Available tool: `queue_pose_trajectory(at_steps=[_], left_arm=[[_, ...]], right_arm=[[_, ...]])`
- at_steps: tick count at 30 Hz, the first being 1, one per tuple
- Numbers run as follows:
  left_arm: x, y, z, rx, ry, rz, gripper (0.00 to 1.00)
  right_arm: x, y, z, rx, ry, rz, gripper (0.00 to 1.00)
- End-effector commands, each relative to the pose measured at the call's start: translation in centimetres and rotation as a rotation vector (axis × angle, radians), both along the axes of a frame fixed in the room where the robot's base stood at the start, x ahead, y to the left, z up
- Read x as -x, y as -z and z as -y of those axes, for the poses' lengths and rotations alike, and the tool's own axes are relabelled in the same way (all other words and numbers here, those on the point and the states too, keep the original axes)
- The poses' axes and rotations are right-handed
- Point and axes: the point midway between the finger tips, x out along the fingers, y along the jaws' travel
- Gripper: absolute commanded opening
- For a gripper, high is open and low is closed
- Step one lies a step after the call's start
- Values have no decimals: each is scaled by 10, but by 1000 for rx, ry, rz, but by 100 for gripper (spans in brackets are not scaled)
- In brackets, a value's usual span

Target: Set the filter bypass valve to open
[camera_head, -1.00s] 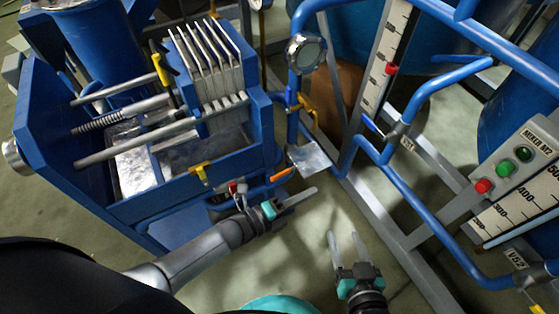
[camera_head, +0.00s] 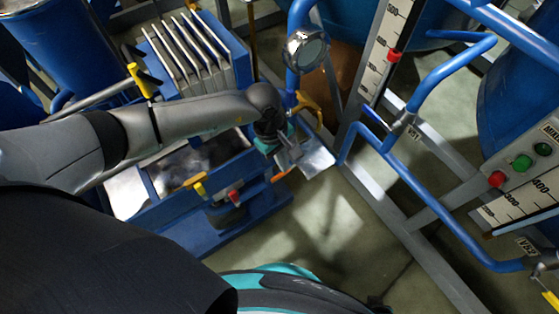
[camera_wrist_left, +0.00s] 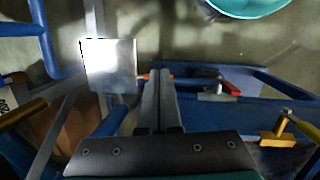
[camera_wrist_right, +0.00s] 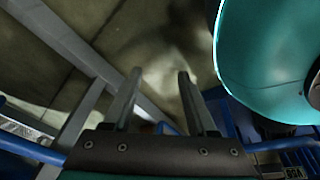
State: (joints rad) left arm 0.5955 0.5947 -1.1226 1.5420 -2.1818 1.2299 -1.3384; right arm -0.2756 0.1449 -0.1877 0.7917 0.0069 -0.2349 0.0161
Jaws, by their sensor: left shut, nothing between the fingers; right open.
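Several small valve handles show on the blue filter unit; no readable label tells which is the filter bypass valve. A yellow handle (camera_head: 308,104) is on the blue pipe below the round gauge. An orange handle (camera_head: 282,175) is beside a bare metal plate (camera_head: 318,160). A red handle (camera_head: 234,196) and a yellow handle (camera_head: 195,181) are on the unit's front. My left gripper (camera_head: 290,154) is shut and empty, close to the plate and orange handle; contact cannot be told. In the left wrist view its fingers (camera_wrist_left: 161,80) partly cover the orange handle. My right gripper (camera_wrist_right: 157,85) is open and empty.
The blue filter unit (camera_head: 225,225) has upright plates (camera_head: 190,50). Blue pipes (camera_head: 430,195) and a grey frame stand to the right, with a control box (camera_head: 525,165). The floor (camera_head: 330,225) between them is clear.

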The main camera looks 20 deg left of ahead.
Motion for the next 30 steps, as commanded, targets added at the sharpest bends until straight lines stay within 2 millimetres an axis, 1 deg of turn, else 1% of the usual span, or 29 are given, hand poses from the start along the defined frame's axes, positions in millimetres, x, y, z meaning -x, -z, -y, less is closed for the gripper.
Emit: queue_pose_trajectory(at_steps=[1, 3, 6, 9, 14, 20, 30], left_arm=[[-8, -3, -11, -51, 31, 38, 0], [-15, -6, -20, -102, 65, 77, 0], [-21, -8, -28, -142, 86, 105, 0], [-22, -4, -30, -151, 91, 110, 0], [-23, 10, -28, -148, 87, 109, 0], [-24, 32, -27, -147, 87, 108, 0], [-27, 66, -24, -145, 86, 107, 0]], right_arm=[[6, 3, 4, 8, 5, -23, 57], [13, 6, 8, 16, 9, -45, 57], [17, 8, 10, 21, 13, -62, 57], [16, 9, 9, 21, 12, -64, 57], [6, 9, 2, 15, 12, -62, 57], [-9, 5, -9, 5, 12, -59, 57], [-33, -9, -27, -11, 12, -57, 57]])
